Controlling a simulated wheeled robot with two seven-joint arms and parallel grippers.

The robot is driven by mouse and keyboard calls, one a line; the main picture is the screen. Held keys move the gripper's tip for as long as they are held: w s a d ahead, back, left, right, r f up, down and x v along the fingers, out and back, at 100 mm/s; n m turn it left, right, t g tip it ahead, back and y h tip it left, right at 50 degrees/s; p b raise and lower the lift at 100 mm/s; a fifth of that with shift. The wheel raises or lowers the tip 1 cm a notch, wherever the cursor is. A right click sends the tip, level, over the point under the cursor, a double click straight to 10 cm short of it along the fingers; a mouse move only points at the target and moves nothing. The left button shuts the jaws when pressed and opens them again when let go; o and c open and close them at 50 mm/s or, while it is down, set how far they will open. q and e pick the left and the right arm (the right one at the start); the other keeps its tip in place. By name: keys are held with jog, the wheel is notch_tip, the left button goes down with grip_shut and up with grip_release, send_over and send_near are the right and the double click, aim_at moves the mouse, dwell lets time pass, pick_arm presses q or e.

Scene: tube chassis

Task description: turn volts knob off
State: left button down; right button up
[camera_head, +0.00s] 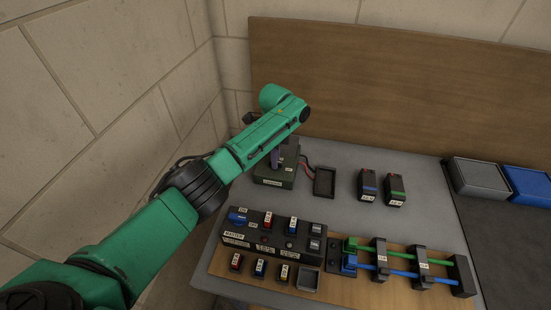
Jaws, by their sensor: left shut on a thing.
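A dark green box (273,180) with a pale label on its front stands at the back left of the table. My left gripper (276,158) points down at the top of this box, below my green forearm. It is shut on what looks like the volts knob there. The fingers and arm hide the knob, so I cannot see which way it points. The label is too small to read for sure. My right gripper is not in view.
Red wires run from the box towards a small black tray (324,182). A black switch panel (265,243) with a blue knob (237,217) stands in front. Two small black blocks (369,186) (395,189), a rod rack (421,268), and grey (479,178) and blue (528,186) bins are to the right.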

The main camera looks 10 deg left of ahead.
pick_arm(q)
jog(key=shift+w+r, duration=0.1)
jog(key=shift+r, duration=0.1)
jog(key=c, duration=0.8)
grip_release()
jog(key=shift+c, duration=0.2)
jog(key=shift+o, duration=0.2)
notch_tip(320, 180, up, 14)
jog(key=b, duration=0.2)
jog(key=shift+r+b, duration=0.25)
jog(key=shift+b, duration=0.15)
